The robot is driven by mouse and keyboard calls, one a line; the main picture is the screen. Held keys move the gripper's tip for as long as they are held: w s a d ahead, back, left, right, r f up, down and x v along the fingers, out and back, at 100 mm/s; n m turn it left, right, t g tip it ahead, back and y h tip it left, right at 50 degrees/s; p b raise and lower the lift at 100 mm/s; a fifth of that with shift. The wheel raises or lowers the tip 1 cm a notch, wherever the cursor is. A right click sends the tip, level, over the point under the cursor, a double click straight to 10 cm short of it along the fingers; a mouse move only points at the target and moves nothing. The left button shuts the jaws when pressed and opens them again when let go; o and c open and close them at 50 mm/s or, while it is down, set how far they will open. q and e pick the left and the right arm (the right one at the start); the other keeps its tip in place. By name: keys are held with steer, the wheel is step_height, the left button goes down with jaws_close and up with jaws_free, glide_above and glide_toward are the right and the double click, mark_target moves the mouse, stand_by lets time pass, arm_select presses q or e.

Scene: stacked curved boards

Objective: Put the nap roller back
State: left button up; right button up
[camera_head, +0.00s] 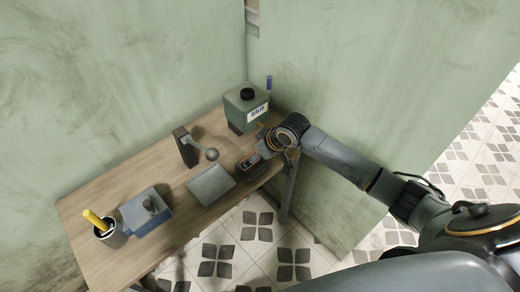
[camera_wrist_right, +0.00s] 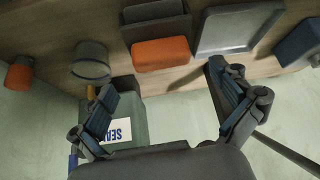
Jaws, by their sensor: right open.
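I cannot tell for sure which thing is the nap roller. In the right wrist view an orange padded block (camera_wrist_right: 160,53) with rounded edges lies in front of a dark holder (camera_wrist_right: 153,22). A small yellow-brown piece (camera_wrist_right: 91,91) shows beside one finger, mostly hidden. My right gripper (camera_head: 266,143) is at the right end of the table, by the front of the green sealer jug (camera_head: 246,108). In the wrist view its fingers (camera_wrist_right: 160,78) are spread with nothing between them. The orange block is beyond the fingertips. My left gripper is out of view.
The wooden table (camera_head: 95,235) stands against green walls. It holds a grey tray (camera_head: 211,185), a stand with a ball-ended arm (camera_head: 186,148), a blue box (camera_head: 148,214) and a cup (camera_head: 112,235) with a yellow handle (camera_head: 94,219).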

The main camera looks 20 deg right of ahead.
steer(key=shift+v, duration=2)
